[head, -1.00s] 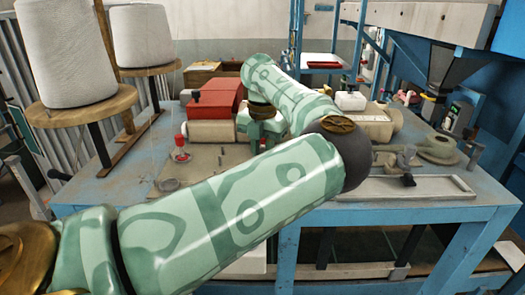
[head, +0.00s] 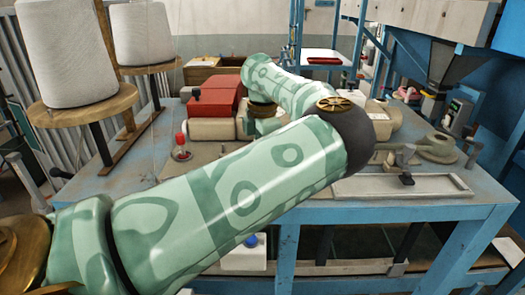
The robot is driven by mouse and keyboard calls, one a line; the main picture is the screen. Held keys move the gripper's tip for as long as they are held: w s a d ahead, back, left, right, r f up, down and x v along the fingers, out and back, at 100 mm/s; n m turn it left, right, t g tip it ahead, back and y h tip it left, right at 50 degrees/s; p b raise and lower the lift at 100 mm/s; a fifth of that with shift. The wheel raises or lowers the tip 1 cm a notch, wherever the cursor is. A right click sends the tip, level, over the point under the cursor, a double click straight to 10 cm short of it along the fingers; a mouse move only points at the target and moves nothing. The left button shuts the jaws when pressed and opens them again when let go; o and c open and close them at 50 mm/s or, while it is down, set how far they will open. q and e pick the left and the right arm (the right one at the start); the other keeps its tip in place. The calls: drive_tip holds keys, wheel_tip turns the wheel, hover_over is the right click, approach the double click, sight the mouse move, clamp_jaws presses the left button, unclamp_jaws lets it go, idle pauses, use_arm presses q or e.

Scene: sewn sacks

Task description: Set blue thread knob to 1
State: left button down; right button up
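I cannot make out a blue thread knob with certainty in the head view. A small dark knob-like part (head: 196,94) sits at the left of the red sewing machine (head: 215,92), its colour too dark to be sure of. A red-topped part (head: 181,139) stands on the table left of the machine. My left arm comes in from the left, crosses the middle, and bends back toward the machine. Its gripper is hidden behind my own arm. My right gripper is not in view.
The blue-framed table (head: 420,210) holds a shallow metal tray (head: 400,187) and a grey clamp-like tool (head: 402,155) at right. Two large white thread cones (head: 66,55) stand on wooden discs at left. A blue-topped white container (head: 243,258) is low in front.

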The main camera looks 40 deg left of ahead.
use_arm(q)
drive_tip(key=shift+r, duration=0.15)
idle(0.3)
drive_tip(key=c, duration=1.2)
unclamp_jaws()
drive_tip(key=shift+c, duration=0.2)
wheel_tip(320, 180, up, 16)
drive_tip(key=b, duration=0.2)
